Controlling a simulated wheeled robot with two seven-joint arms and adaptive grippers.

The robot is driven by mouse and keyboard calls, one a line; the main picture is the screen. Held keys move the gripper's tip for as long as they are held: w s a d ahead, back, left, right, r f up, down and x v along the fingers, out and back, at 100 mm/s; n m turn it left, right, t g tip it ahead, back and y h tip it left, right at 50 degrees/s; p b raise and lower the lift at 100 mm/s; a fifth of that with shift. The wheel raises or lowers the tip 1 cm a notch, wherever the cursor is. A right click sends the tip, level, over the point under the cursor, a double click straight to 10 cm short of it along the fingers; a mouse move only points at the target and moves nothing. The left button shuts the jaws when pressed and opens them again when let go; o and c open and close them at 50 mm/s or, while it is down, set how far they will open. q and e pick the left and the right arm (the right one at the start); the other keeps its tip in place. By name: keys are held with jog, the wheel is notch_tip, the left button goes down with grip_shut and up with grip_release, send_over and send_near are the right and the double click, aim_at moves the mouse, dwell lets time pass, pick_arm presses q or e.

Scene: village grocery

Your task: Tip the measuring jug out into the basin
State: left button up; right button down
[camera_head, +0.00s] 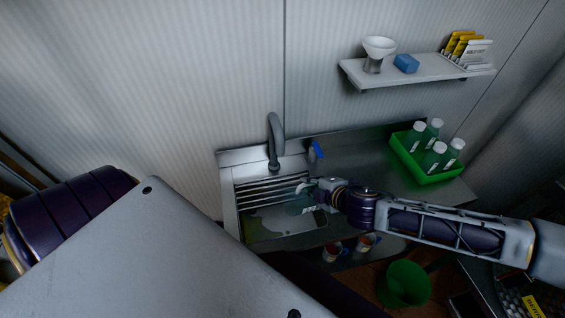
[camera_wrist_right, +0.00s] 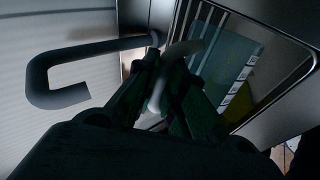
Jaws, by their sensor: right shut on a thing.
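The measuring jug (camera_head: 299,202), clear and teal-tinted, is held over the right part of the steel sink basin (camera_head: 229,205). My right gripper (camera_head: 318,192) is shut on its handle, at the jug's right side. In the right wrist view the fingers (camera_wrist_right: 168,95) close around a pale curved handle (camera_wrist_right: 180,52), with the teal jug body (camera_wrist_right: 232,55) beyond it, above the basin. I cannot tell how far the jug is tilted or whether anything is in it. My left gripper is out of view.
A grey tap (camera_head: 275,140) stands behind the basin; it also shows in the wrist view (camera_wrist_right: 60,75). A blue-topped bottle (camera_head: 316,151) is beside it. A green crate (camera_head: 430,178) of bottles stands right. Mugs (camera_head: 332,251) and a green bucket (camera_head: 404,284) are below.

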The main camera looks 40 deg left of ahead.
jog(key=shift+w+d+r+m+g+y+p, duration=0.25)
jog(key=shift+w+d+p, duration=0.15)
jog(key=shift+w, duration=0.25)
jog(key=shift+w+d+r+m+g+y+p, duration=0.15)
jog(key=shift+w+d+r+p, duration=0.1)
jog(key=shift+w+p, duration=0.35)
jog(key=shift+w+d+m+g+y+p, duration=0.3)
jog(key=shift+w+m+g+p, duration=0.1)
jog(key=shift+w+p, duration=0.25)
jog(key=shift+w+d+f+m+g+y+b, duration=0.7)
jog(key=shift+w+f+m+y+b, duration=0.4)
jog(key=shift+b, duration=0.55)
jog(key=shift+w+d+f+m+g+y+b, duration=0.5)
jog(key=shift+w+d+f+m+y+b, duration=0.3)
jog(key=shift+w+m+b, duration=0.5)
jog(key=shift+w+d+f+m+g+y+b, duration=0.6)
jog(key=shift+w+d+f+m+y+b, duration=0.55)
jog(key=shift+b, duration=0.8)
jog(key=shift+w+r+m+y+b, duration=0.2)
jog(key=shift+w+r+m, duration=0.1)
jog(key=shift+r, duration=0.3)
jog(key=shift+w+r+m+y+b, duration=0.15)
jog(key=shift+w+r+m, duration=0.1)
jog(key=shift+r, duration=0.3)
